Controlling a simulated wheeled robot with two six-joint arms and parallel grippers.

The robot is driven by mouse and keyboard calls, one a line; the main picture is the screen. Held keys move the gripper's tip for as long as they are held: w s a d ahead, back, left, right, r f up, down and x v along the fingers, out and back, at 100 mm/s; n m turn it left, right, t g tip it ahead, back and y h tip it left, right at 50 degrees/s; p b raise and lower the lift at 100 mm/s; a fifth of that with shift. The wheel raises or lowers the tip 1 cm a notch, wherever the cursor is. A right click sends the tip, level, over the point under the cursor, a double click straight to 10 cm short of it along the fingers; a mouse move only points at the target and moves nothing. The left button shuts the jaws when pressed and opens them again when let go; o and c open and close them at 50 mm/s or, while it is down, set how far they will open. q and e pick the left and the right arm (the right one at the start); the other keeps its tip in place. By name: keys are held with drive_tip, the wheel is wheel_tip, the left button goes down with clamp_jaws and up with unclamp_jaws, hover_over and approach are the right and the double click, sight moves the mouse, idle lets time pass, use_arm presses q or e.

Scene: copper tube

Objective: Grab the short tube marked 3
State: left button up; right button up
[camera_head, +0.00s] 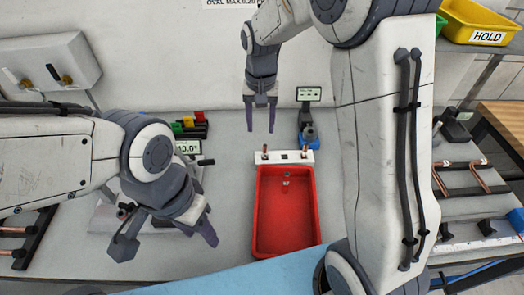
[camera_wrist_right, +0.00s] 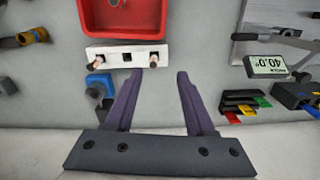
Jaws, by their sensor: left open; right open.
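A white holder (camera_head: 290,161) stands behind the red bin, with a short copper tube (camera_head: 265,151) near its left end and another short copper tube (camera_head: 304,151) near its right end. In the right wrist view the holder (camera_wrist_right: 128,61) shows both tube ends, one tube (camera_wrist_right: 153,61) close to a fingertip. No number 3 is readable on either tube. My right gripper (camera_head: 261,130) points down, open and empty, behind and slightly left of the holder; its fingers show in its wrist view (camera_wrist_right: 161,74). My left gripper (camera_head: 166,245) is open and empty, left of the red bin.
The red bin (camera_head: 258,215) holds a few small bits. Red, yellow and green pieces (camera_head: 188,125) and a display (camera_head: 188,147) lie to the left. Bent copper tubes (camera_head: 481,176) lie far right.

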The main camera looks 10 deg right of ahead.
sight(265, 146)
drive_tip(key=shift+w+d+f+m, duration=0.4)
drive_tip(key=shift+w+d+f, duration=0.45)
drive_tip(key=shift+d+f, duration=0.15)
wheel_tip(265, 146, down, 4)
drive_tip(key=shift+a+r+p, duration=0.15)
drive_tip(key=shift+r+p, duration=0.05)
drive_tip(key=shift+p, duration=0.25)
wheel_tip(265, 146, down, 5)
drive_tip(key=shift+r+p, duration=0.15)
drive_tip(key=shift+p, duration=0.8)
drive_tip(key=shift+f, duration=0.55)
clamp_jaws()
